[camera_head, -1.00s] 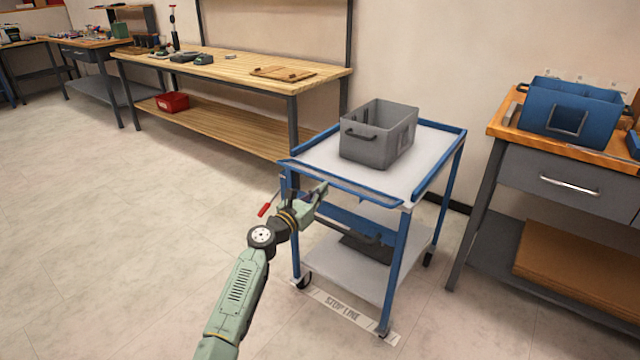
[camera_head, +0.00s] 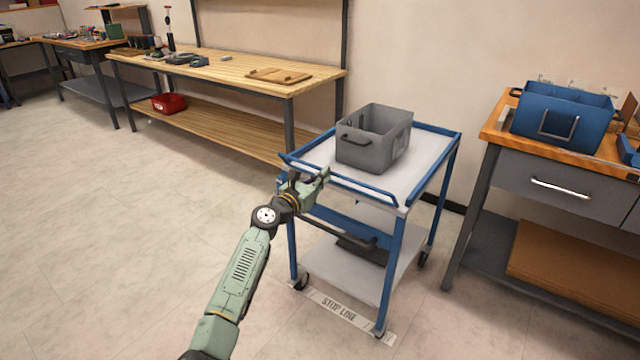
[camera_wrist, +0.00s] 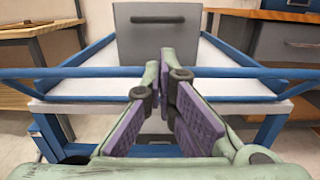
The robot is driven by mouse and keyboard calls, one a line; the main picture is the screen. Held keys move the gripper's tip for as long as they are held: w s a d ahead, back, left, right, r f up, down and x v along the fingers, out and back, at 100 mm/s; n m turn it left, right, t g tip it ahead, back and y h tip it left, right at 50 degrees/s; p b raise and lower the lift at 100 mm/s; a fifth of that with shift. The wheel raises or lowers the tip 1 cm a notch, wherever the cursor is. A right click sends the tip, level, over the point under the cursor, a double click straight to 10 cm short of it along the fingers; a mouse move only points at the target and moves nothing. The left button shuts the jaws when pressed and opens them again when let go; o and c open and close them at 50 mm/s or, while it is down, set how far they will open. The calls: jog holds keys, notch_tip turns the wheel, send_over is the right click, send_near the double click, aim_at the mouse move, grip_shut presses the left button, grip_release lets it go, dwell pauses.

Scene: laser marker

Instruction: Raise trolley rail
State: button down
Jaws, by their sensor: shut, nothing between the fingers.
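The blue trolley (camera_head: 395,250) has a white top. Its blue front rail (camera_head: 365,190) runs along the near edge, with a gap below it towards the right end. In the wrist view the rail (camera_wrist: 60,72) is a horizontal bar across the trolley front, above the white top's edge. My gripper (camera_head: 316,180) is at the rail's left half, close to it. In the wrist view my gripper (camera_wrist: 165,75) points at the trolley with its fingers overlapping the bar. The fingers are shut and empty. I cannot tell whether they touch the rail.
A grey bin (camera_head: 372,140) stands on the trolley top, behind the rail. A dark object lies on the lower shelf. A wooden bench (camera_head: 235,72) stands behind left, a drawer bench with a blue bin (camera_head: 560,120) right. Floor at left is clear.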

jog(key=shift+w+d+r+b, duration=0.65)
jog(key=shift+w+r, duration=0.15)
jog(key=shift+w, duration=0.1)
jog(key=shift+w+d+r+b, duration=0.6)
jog(key=shift+w+r, duration=0.15)
jog(key=shift+w, duration=0.15)
